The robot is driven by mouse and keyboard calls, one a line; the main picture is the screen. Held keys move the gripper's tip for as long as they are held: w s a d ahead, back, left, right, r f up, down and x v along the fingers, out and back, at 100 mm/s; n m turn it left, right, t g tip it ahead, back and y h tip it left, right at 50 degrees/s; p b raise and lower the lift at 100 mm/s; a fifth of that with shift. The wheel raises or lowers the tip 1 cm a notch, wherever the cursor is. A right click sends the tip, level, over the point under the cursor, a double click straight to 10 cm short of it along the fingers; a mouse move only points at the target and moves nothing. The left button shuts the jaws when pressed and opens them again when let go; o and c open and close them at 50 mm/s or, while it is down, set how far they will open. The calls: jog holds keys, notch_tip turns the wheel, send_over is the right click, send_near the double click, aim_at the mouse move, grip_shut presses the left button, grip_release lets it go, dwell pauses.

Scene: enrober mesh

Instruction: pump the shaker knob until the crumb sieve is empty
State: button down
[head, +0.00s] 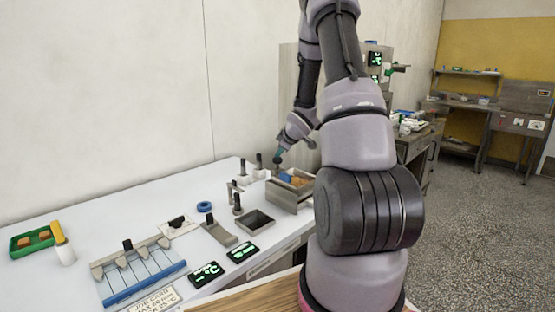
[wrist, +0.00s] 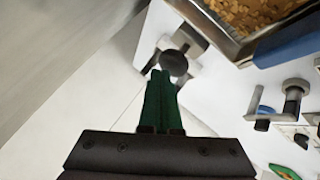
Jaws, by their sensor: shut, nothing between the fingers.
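My gripper (wrist: 160,82) has green fingers closed together with nothing between them. In the wrist view its tips are at the near edge of a dark round knob (wrist: 174,62), seen from above on a pale bracket; I cannot tell if they touch. This looks like the shaker knob. The crumb sieve (wrist: 252,50) is the metal-walled tray beside it, its visible part covered with orange-brown crumbs (wrist: 255,18). In the head view my gripper (head: 279,163) is small, just left of the metal tray (head: 288,198), which shows orange and blue inside. My arm hides the area to the right.
Two lit displays (head: 207,274) sit near the front edge. The wall is close behind.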

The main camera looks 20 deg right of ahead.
aim_at(280, 159)
jog(key=shift+f, duration=1)
dwell(0.6)
dwell(0.3)
jog(key=shift+r, duration=1.7)
jog(key=shift+r, duration=2.55)
